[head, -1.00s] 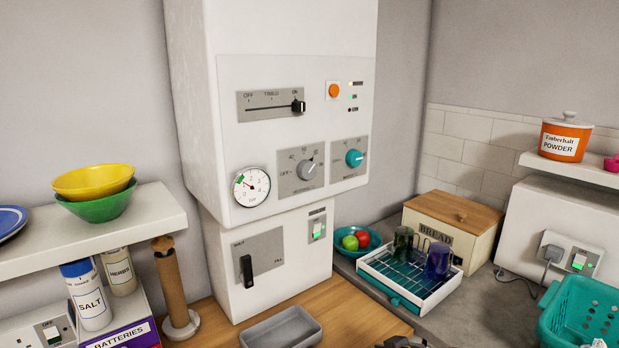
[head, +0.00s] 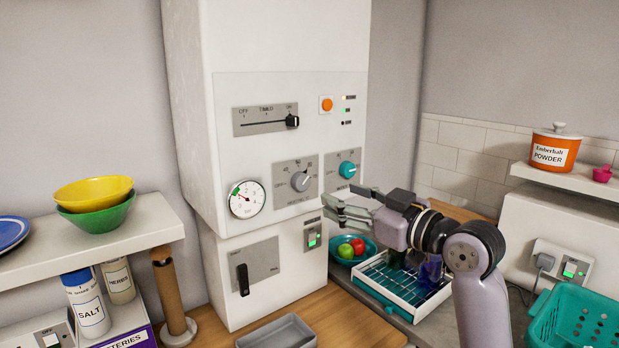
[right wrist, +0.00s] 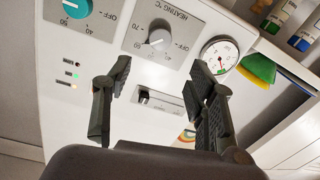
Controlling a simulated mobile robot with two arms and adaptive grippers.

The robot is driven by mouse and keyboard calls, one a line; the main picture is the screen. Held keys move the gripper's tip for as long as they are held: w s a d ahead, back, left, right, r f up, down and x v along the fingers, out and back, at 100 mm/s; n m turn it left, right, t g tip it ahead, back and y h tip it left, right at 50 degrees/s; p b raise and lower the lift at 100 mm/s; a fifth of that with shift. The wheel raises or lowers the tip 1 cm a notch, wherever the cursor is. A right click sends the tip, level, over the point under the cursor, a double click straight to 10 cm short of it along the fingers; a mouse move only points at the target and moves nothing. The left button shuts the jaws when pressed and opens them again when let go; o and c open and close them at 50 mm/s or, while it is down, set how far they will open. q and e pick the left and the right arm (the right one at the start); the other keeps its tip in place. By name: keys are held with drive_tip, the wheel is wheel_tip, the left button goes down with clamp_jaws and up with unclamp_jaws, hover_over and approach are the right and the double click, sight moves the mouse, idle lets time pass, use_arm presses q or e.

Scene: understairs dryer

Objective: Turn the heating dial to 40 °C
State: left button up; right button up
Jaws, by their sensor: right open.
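The heating dial (head: 300,181) is a grey knob on a grey plate on the front of the white boiler. In the right wrist view the dial (right wrist: 160,37) sits beneath "HEATING °C" lettering, upside down. I cannot read its exact setting. My right gripper (head: 338,194) is open and empty, in front of the boiler, to the right of and slightly below the dial. In the right wrist view the dial shows beyond the gap between the open fingers (right wrist: 160,66), apart from them. My left gripper is not in view.
A teal dial (head: 347,169) is right of the heating dial, a round gauge (head: 247,199) left. The timer slider (head: 291,121) and orange button (head: 326,104) are above. A teal bowl (head: 340,258) and a dish rack (head: 376,307) stand below my right arm.

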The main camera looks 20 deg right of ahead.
sight(304, 182)
drive_tip(key=p+x, duration=0.3)
drive_tip(key=x, duration=0.7)
drive_tip(key=shift+w+a, duration=0.1)
drive_tip(key=shift+w, duration=0.2)
drive_tip(key=shift+c, duration=0.4)
drive_tip(key=shift+f, duration=0.1)
drive_tip(key=c, duration=1.1)
